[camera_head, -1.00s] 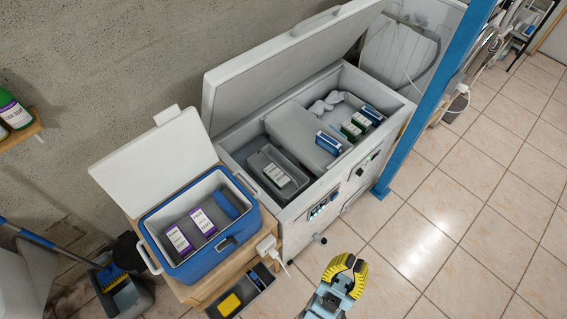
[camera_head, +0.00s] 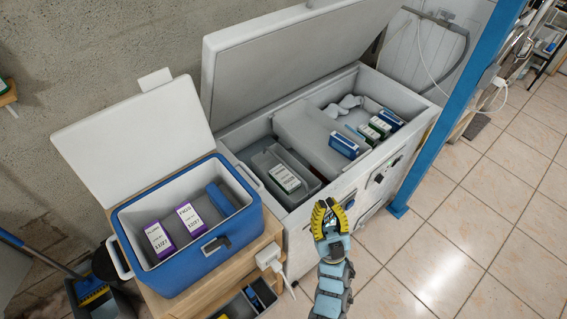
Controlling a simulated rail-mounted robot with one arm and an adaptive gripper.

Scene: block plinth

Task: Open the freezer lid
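The white chest freezer (camera_head: 405,92) stands against the wall with its lid (camera_head: 285,62) raised and leaning back, so its inside shows. A grey tray (camera_head: 265,160) with a white-labelled pack (camera_head: 285,178) is in its left part. A raised grey block (camera_head: 318,140) fills the middle, with a blue pack (camera_head: 344,146) on its front edge. Several packs (camera_head: 380,126) stand at the right. My gripper (camera_head: 329,203), with yellow and black fingers, is in front of the freezer's front side, apart from the lid. I see nothing held, but the finger gap is unclear.
A blue cool box (camera_head: 186,277) with its white lid (camera_head: 130,135) open and purple-labelled packs (camera_head: 159,240) inside stands on a wooden stand left of the freezer. A blue post (camera_head: 455,110) rises at the right. The tiled floor (camera_head: 460,240) on the right is clear.

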